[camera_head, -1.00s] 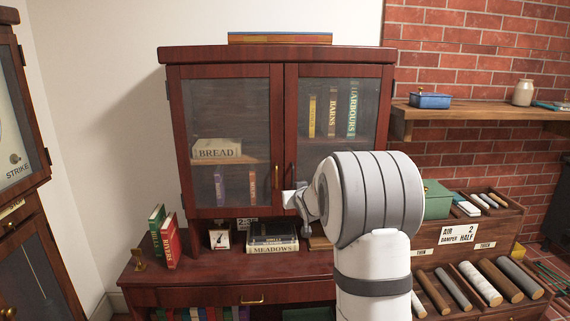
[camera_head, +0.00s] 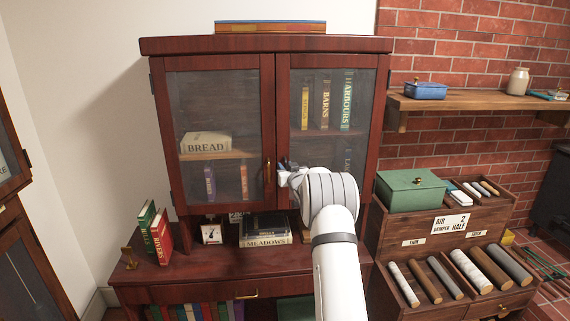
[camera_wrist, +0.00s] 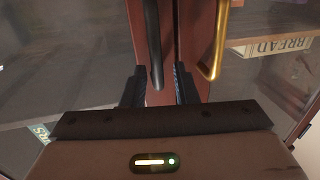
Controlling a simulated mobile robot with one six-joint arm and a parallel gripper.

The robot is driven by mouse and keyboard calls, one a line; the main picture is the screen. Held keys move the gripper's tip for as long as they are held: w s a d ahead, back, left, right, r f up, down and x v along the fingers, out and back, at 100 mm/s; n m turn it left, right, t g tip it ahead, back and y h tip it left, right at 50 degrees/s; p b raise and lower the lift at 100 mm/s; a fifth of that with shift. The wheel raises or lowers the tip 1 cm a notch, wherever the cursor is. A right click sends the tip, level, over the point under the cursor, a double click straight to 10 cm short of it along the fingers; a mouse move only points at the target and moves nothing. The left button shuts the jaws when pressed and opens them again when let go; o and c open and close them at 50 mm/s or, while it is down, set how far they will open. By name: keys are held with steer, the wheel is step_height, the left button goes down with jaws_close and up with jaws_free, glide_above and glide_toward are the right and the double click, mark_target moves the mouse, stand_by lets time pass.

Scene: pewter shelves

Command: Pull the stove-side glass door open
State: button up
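The stove-side glass door (camera_head: 335,61) is the cabinet's right door in the head view. It appears shut, level with the left glass door (camera_head: 219,62). My gripper (camera_head: 284,168) is at the right door's inner edge, at handle height. In the wrist view, the dark bar handle (camera_wrist: 152,45) of the stove-side door stands between the fingertips of my gripper (camera_wrist: 158,85). The fingers are open, with a gap visible beside the handle. The left door's brass handle (camera_wrist: 220,40) is just outside the right finger; it also shows in the head view (camera_head: 267,170). My gripper hides the dark handle in the head view.
Below the doors, a small clock (camera_head: 211,234) and stacked books (camera_head: 265,238) sit on the desk top. A green box (camera_head: 410,190) on a rod rack stands to the right. Part of a dark stove (camera_head: 553,210) shows at far right.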

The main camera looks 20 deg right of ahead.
steer(key=shift+w+d, duration=0.1)
steer(key=shift+w, duration=0.6)
jaws_close()
